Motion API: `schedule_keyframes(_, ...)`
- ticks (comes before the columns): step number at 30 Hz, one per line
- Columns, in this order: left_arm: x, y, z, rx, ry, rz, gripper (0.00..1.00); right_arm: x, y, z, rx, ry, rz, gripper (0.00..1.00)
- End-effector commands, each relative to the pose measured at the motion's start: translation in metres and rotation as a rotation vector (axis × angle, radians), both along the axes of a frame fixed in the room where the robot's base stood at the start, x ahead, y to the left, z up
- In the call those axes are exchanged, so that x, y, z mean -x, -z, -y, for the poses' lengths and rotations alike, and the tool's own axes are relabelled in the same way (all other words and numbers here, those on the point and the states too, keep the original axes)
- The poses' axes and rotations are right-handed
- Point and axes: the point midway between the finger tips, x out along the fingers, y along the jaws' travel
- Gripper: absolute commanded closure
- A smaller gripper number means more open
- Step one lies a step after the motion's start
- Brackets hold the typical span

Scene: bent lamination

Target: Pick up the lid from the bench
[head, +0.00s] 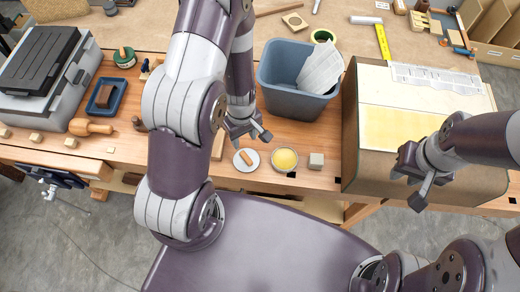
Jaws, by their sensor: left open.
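The lid (246,160) looks like a white round disc with a tan bar across its top. It lies flat on the wooden bench (125,148) near the front edge. An open round container (285,160) with pale yellow contents stands just right of it. My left gripper (251,139) points down just behind the lid, with its fingers spread and nothing between them. I cannot tell its height above the bench. My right gripper (409,187) is at the right, in front of the large box-like form, with its fingers apart and empty.
The large form (385,120) with a yellow top fills the right. A mallet (90,127) and blue tray (106,97) lie left.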

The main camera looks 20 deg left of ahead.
Motion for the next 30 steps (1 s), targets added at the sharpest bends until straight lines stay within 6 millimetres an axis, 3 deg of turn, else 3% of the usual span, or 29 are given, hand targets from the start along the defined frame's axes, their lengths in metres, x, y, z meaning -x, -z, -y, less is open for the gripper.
schedule_keyframes(3,-0.004,0.005,-0.001,-0.006,-0.062,0.019,0.51,0.0,0.005,0.0,0.0,0.0,0.001,0.7)
schedule_keyframes(10,-0.004,0.062,-0.001,-0.005,-0.074,0.02,0.51,0.0,0.057,0.0,0.0,0.0,0.0,0.7)
schedule_keyframes(16,-0.004,0.082,-0.001,-0.006,-0.073,0.019,0.51,0.0,0.073,0.0,0.0,0.0,0.0,0.7)
schedule_keyframes(22,-0.004,0.121,-0.001,-0.006,-0.072,0.017,0.51,0.0,0.101,0.0,0.0,0.0,0.0,0.7)
schedule_keyframes(30,-0.004,0.127,-0.001,-0.006,-0.072,0.019,0.51,0.0,0.103,0.0,0.0,0.0,0.0,0.7)
